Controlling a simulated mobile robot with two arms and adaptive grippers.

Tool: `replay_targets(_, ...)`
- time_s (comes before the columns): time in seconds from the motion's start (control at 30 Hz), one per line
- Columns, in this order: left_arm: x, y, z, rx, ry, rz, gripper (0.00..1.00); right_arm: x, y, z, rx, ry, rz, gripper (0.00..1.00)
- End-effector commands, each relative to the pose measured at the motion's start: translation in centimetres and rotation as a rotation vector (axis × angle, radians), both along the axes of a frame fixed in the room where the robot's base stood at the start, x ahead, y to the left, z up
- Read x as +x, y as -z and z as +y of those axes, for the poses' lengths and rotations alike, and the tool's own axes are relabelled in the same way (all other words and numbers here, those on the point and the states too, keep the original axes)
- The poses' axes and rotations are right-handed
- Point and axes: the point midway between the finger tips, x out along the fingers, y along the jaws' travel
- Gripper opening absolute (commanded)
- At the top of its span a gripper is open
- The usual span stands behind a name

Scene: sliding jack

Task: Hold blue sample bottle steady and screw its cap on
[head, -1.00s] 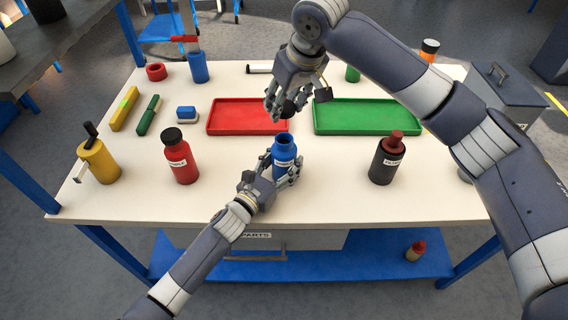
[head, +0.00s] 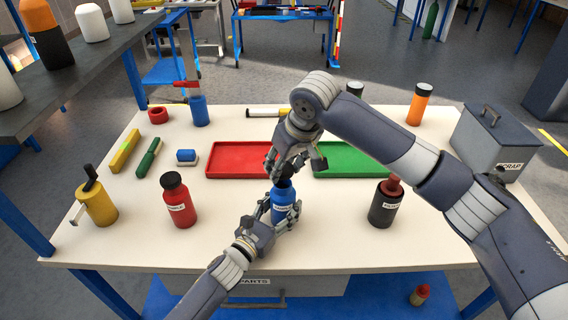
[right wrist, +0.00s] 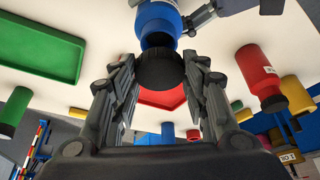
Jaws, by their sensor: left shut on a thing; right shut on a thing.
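The blue sample bottle (head: 285,196) stands upright near the front middle of the table. My left gripper (head: 276,208) is shut around its body from the left front. My right gripper (head: 282,168) is right above the bottle and shut on the black cap (right wrist: 160,71). In the right wrist view the cap sits between the two fingers, close to the blue bottle's mouth (right wrist: 159,40). Part of the dark opening still shows there, and the cap looks slightly offset from it. I cannot tell whether cap and neck touch. The head view mostly hides the cap behind my fingers.
A red bottle (head: 176,202) stands to the left and a dark bottle (head: 385,207) to the right. Behind are a red tray (head: 228,161) and a green tray (head: 352,160). A yellow container (head: 97,203) is far left, a grey scrap bin (head: 494,141) back right.

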Motion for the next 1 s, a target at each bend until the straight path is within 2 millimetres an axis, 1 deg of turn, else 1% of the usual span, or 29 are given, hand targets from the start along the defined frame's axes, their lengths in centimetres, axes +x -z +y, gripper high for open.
replay_targets(0.33,0.0,0.0,0.0,0.000,0.000,0.000,0.11,0.0,1.7,0.1,0.002,0.000,0.001,0.29)
replay_targets(1.0,0.0,0.0,0.0,0.000,0.000,0.000,0.11,0.0,2.0,0.0,0.001,0.000,0.001,0.29)
